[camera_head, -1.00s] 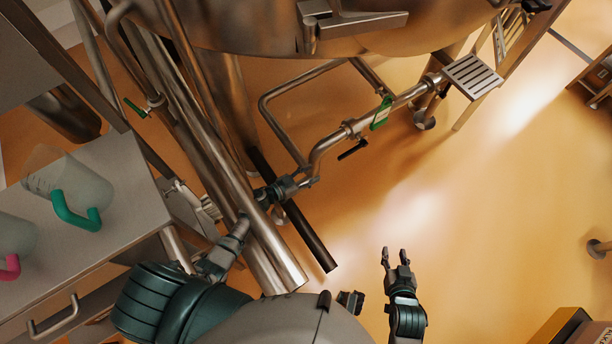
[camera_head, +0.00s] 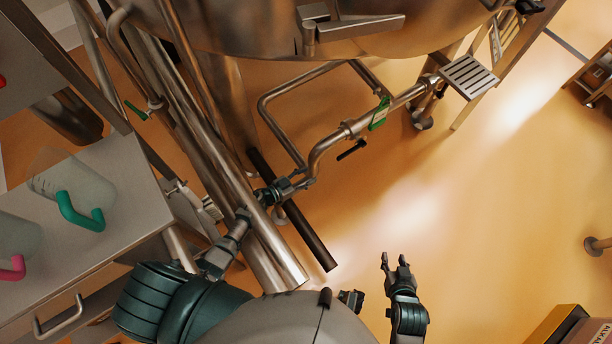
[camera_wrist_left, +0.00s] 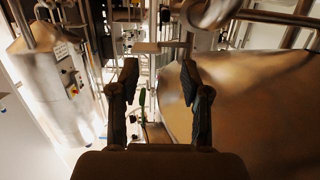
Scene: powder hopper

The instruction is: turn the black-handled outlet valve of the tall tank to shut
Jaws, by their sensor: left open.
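The tall tank (camera_head: 330,38) is a big steel vessel at the top of the head view. Below it runs a bent steel outlet pipe (camera_head: 320,150). I cannot make out the black handle there. My right gripper (camera_head: 394,260) is open and empty over the floor.
Thick steel pipes (camera_head: 215,165) and a dark bar (camera_head: 305,235) stand close around my left arm. A steel table (camera_head: 130,225) with a green-handled jug (camera_head: 75,195) is at left. A step (camera_head: 472,76) is at upper right. The orange floor at right is mostly clear.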

